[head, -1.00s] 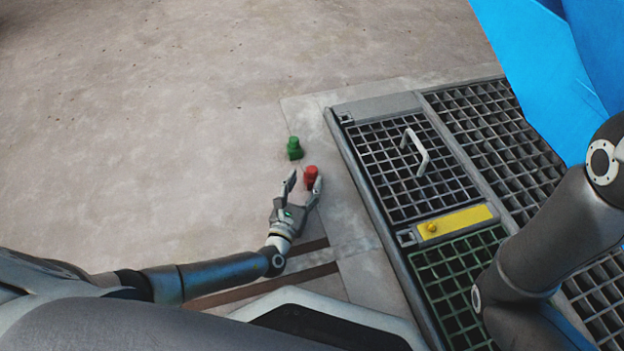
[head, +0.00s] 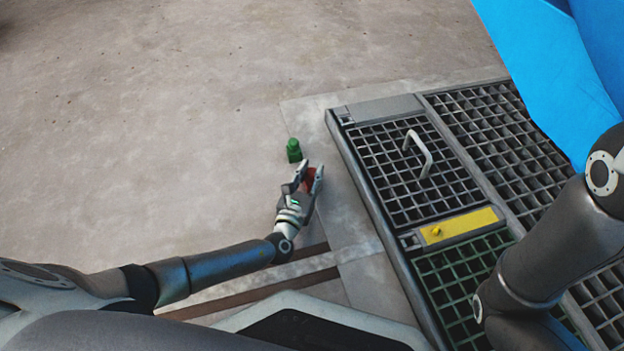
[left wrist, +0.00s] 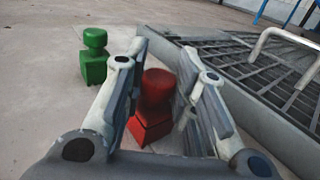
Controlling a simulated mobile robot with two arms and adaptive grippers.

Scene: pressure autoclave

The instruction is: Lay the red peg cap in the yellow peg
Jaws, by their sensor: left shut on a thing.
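The red peg cap (head: 309,178) stands upright on the floor slab, mostly hidden behind my left fingers in the head view. In the left wrist view the red peg cap (left wrist: 154,100) has a square base and a round knob top. My left gripper (head: 310,172) is shut on it, with one finger at each side; it also shows in the left wrist view (left wrist: 158,85). My right gripper is out of view.
A green peg cap (head: 293,150) stands just beyond the red one; it also shows in the left wrist view (left wrist: 94,58). A raised metal frame edge (head: 362,205) borders the grating. A handle (head: 418,152) rises from the grating. Open floor lies to the left.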

